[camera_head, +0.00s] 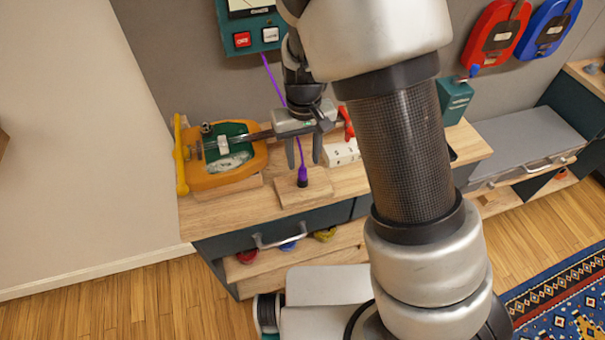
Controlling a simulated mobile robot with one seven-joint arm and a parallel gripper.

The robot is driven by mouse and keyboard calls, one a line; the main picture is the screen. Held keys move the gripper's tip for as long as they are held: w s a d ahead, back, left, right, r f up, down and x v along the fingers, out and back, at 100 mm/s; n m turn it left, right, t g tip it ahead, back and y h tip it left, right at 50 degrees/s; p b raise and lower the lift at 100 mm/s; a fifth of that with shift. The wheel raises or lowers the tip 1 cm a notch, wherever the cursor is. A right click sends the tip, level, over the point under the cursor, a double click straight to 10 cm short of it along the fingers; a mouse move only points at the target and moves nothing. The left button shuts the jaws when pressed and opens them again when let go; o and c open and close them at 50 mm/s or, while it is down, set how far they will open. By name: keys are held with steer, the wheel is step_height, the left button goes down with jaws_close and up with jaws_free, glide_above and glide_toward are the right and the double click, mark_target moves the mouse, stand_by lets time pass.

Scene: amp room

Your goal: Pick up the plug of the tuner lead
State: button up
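The tuner lead (299,149) is a thin purple cord. It hangs from a teal box (254,28) with red and white buttons on the wall. It passes behind my gripper in the picture and ends in a purple plug (303,173) with a dark lower end. The plug stands upright on a small wooden block (314,191) on the bench. My gripper (303,164) points down and is open, its two fingers apart. In the picture its fingertips lie either side of the lead, just above the plug. I cannot tell how far apart they are in depth.
A white socket strip (341,153) and a red object (347,123) are right of my gripper. A teal box (454,98) stands further right, partly behind my arm.

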mark_target(302, 167)
step_height(302, 167, down, 5)
steer(key=shift+s+a+f, duration=0.1)
steer(key=shift+a, duration=0.05)
steer(key=shift+c, duration=0.4)
jaws_close()
